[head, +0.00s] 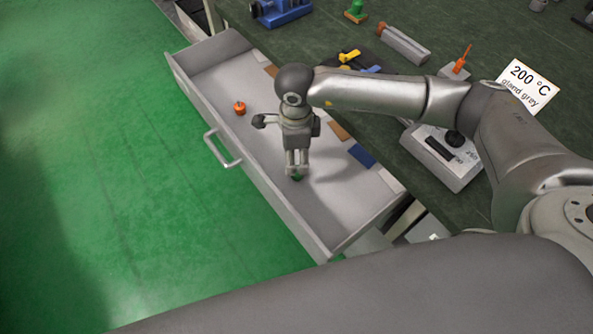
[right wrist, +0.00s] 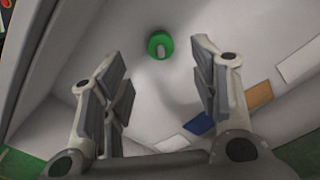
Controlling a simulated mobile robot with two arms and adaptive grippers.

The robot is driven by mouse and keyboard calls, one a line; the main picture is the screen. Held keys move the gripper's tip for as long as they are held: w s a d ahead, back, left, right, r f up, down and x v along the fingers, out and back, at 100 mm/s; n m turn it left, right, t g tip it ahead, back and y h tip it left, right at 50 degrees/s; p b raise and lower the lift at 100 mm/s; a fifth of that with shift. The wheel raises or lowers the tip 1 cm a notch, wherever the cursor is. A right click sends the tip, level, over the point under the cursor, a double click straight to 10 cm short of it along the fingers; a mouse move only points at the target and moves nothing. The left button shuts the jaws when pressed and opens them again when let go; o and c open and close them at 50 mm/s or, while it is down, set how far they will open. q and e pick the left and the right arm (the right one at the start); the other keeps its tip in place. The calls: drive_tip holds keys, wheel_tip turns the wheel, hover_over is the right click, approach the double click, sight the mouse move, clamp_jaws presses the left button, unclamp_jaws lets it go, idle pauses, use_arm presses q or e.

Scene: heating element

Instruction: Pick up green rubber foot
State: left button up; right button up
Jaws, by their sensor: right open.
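The green rubber foot (right wrist: 160,45) lies on the light floor of the open drawer (head: 205,85). In the right wrist view it is a round green piece with a pale centre, ahead of the fingers and roughly between their lines. In the head view only a bit of the green foot (head: 297,178) shows at the fingertips. My right gripper (head: 297,168) points down into the drawer above the foot. In the right wrist view its two fingers (right wrist: 160,75) are wide apart with nothing between them. My left gripper is not in view.
An orange piece (head: 239,108) lies in the drawer near its front wall. Flat coloured pieces, including a blue one (head: 362,155), lie along the back. The drawer walls surround my gripper. The dark green bench top (head: 330,25) holds a "200 °C" sign (head: 527,86) and several tools.

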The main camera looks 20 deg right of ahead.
sight(297, 167)
drive_tip(key=shift+f, duration=0.8)
wheel_tip(297, 167, down, 4)
drive_tip(key=shift+d+f+p, duration=0.15)
drive_tip(key=shift+f+p, duration=0.05)
drive_tip(key=shift+p, duration=0.35)
drive_tip(key=shift+f, duration=0.4)
drive_tip(key=c, duration=1)
